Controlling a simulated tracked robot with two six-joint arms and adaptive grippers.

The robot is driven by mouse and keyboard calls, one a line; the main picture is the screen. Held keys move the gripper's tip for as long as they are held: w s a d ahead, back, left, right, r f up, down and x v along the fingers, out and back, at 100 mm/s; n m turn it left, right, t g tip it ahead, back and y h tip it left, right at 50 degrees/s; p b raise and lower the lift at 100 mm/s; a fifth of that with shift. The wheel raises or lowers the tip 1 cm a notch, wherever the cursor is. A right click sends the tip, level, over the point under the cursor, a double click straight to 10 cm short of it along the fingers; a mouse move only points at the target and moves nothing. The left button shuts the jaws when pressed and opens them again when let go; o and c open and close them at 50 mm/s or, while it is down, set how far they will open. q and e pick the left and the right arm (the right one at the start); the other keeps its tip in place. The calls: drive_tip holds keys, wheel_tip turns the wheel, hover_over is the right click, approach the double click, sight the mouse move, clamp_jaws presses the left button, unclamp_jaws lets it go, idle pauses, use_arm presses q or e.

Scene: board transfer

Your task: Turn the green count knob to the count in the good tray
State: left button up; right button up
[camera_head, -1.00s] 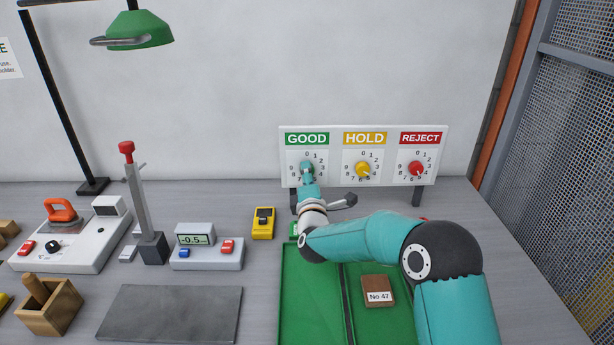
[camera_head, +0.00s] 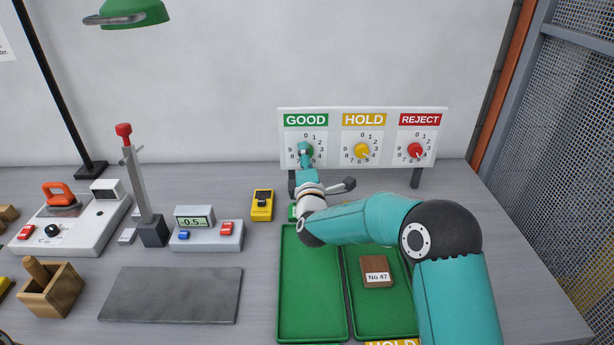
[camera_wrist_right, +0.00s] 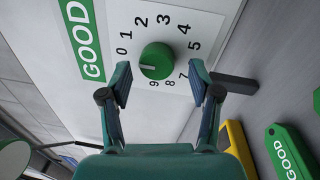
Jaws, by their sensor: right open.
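The green count knob (camera_wrist_right: 156,60) sits under the GOOD sign on the white panel (camera_head: 335,150). In the right wrist view its white mark points left, toward the side of the 0; the exact number is unclear. My right gripper (camera_wrist_right: 160,68) is open, its fingertips on either side of the knob and apart from it; contact is not visible. In the head view the gripper (camera_head: 304,155) partly hides the knob. The left green tray (camera_head: 313,338) looks empty where visible. My left gripper is not in view.
A brown board marked No 47 (camera_head: 376,268) lies in the right green tray (camera_head: 385,327), whose front label reads HOLD. Yellow HOLD knob (camera_head: 362,150) and red REJECT knob (camera_head: 415,150) are right of the green one. A yellow device (camera_head: 262,205) stands left of my right arm.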

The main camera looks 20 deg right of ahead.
drive_tip(key=v, duration=1.1)
drive_tip(key=shift+s, duration=0.15)
drive_tip(key=shift+a, duration=0.1)
